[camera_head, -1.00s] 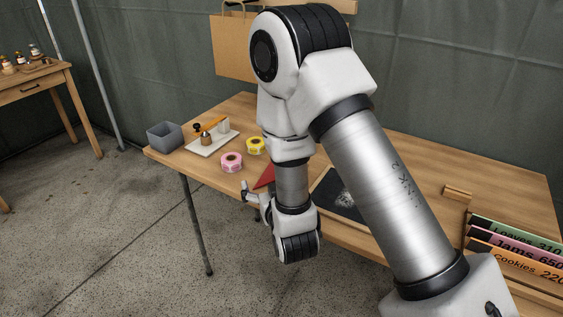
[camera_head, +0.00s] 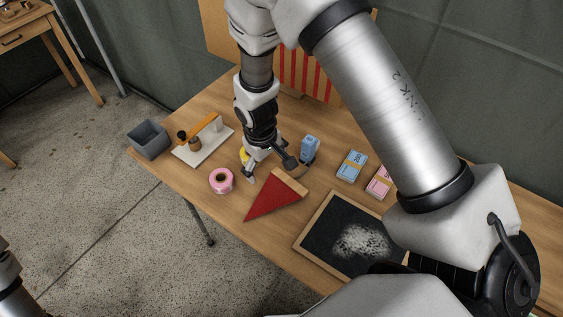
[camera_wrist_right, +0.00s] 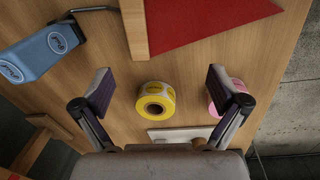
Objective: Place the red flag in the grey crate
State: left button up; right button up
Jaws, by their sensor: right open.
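The red flag (camera_head: 270,201) lies flat near the table's front edge in the head view, its wooden strip along its right end. In the right wrist view the red cloth (camera_wrist_right: 205,20) and strip are at the top, beyond the fingertips. My right gripper (camera_head: 270,169) is open above the table, just behind the flag; its fingers (camera_wrist_right: 164,88) stand wide apart with nothing held between them. The grey crate (camera_head: 154,147) stands on the table's left end and looks empty. My left gripper is out of view.
A pink roll (camera_head: 222,181) lies left of the flag. A yellow roll (camera_wrist_right: 158,94) and a blue box (camera_wrist_right: 42,48) are close to my right gripper. A white board (camera_head: 190,157) lies between crate and gripper. A chalkboard (camera_head: 340,243) lies right of the flag.

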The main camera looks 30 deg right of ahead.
aim_at(271, 176)
jog(key=f, duration=0.2)
jog(key=d+f, duration=0.1)
jog(key=f, duration=0.1)
jog(key=shift+w, duration=0.2)
jog(key=shift+s+a+r, duration=0.1)
jog(key=shift+a+r, duration=0.05)
jog(key=shift+s, duration=0.15)
jog(key=c, duration=1.2)
